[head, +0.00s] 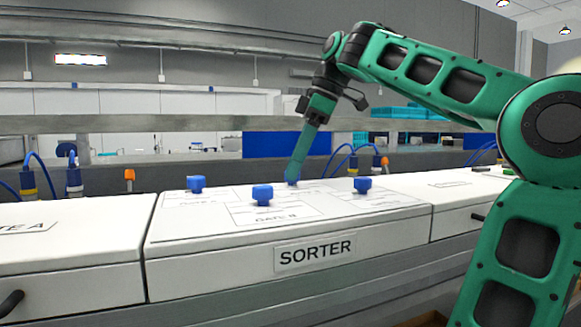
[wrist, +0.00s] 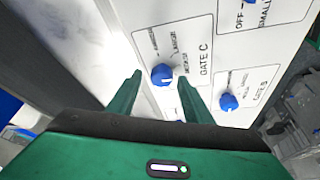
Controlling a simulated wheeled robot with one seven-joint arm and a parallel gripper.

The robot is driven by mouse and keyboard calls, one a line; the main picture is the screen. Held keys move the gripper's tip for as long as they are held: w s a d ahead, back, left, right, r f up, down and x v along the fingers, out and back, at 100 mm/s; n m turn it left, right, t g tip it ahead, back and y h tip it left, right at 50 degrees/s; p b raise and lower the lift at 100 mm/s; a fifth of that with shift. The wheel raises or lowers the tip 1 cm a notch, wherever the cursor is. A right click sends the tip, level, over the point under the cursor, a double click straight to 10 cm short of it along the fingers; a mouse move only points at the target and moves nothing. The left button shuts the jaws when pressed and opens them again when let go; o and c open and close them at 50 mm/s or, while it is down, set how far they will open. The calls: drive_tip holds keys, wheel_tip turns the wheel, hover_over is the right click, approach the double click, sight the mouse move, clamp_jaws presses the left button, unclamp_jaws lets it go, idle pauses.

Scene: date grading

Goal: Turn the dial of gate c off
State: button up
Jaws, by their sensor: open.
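The gate C dial (wrist: 162,75) is a blue knob on a white panel with the printed label GATE C beside it in the wrist view. Small position words are printed around it, too small to read surely, and I cannot tell which one it points to. My gripper (wrist: 160,77) is open, with one green finger on each side of this dial. I cannot tell whether the fingers touch it. In the head view, my gripper (head: 292,176) reaches down to the blue knob at the back of the sorter top and mostly hides it.
The white sorter box (head: 180,270) carries other blue dials: left (head: 196,184), front (head: 262,195) and right (head: 362,184). In the wrist view, a neighbouring dial (wrist: 228,102) sits just right of the fingers. Blue cables (head: 38,170) stand behind the box.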

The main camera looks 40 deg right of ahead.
drive_tip(key=c, duration=1.1)
drive_tip(key=shift+o, duration=0.2)
drive_tip(key=shift+m, duration=0.4)
drive_tip(key=m+t+h, duration=0.1)
drive_tip(key=m, duration=0.1)
drive_tip(key=shift+m, duration=0.4)
drive_tip(key=m+h, duration=0.1)
drive_tip(key=m, duration=0.4)
drive_tip(key=shift+s+a+t+h, duration=0.15)
drive_tip(key=shift+t+h, duration=0.25)
drive_tip(key=m+h, duration=0.1)
drive_tip(key=m, duration=0.1)
drive_tip(key=m+h, duration=0.1)
drive_tip(key=m, duration=0.2)
drive_tip(key=shift+a+f, duration=0.15)
drive_tip(key=shift+a, duration=0.05)
drive_tip(key=shift+a+m+g+h, duration=0.15)
drive_tip(key=shift+m+g+h, duration=0.35)
drive_tip(key=shift+m, duration=1.2)
drive_tip(key=shift+a+m, duration=0.1)
drive_tip(key=shift+m, duration=0.4)
